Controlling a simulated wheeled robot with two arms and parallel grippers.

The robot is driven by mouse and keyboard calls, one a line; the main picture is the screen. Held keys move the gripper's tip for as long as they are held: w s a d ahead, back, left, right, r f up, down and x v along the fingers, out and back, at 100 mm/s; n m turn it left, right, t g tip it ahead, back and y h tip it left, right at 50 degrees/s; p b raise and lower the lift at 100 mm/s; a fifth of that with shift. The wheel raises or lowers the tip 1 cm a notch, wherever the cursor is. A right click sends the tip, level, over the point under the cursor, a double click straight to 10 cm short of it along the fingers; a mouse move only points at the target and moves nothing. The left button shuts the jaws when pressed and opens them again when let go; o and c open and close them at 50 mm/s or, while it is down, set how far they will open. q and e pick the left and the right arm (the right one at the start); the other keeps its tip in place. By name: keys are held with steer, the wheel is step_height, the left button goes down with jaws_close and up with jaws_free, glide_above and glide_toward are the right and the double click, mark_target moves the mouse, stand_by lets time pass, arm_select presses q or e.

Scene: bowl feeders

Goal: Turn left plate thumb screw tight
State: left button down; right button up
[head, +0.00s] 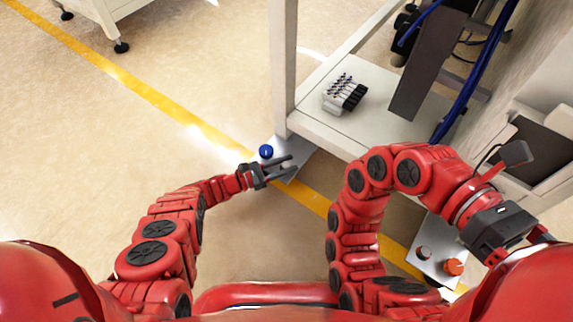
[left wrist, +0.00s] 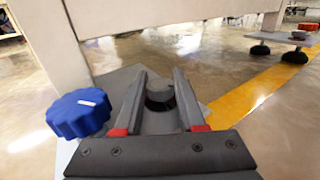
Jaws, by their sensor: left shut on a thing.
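The left plate (head: 295,150), a light grey metal plate, lies on the floor by the foot of the white frame's leg. A blue lobed knob (head: 266,151) stands on it and shows large at the left in the left wrist view (left wrist: 80,113). A dark grey round thumb screw (left wrist: 160,97) sits between the fingers of my left gripper (head: 287,168). My left gripper is shut on this screw, with the blue knob just outside the fingers. In the head view the fingers hide the screw. My right gripper (head: 500,228) is at the far right, its fingers unclear.
A second plate (head: 426,267) with an orange knob (head: 453,267) and a grey knob (head: 423,252) lies at lower right. The white frame leg (head: 283,70) rises close to my left gripper. A shelf holds a grey-black block (head: 345,94).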

stand_by(0.4)
arm_select(q)
steer(key=c, duration=0.5)
jaws_free()
steer(key=v, duration=1.7)
steer(key=shift+a, duration=0.25)
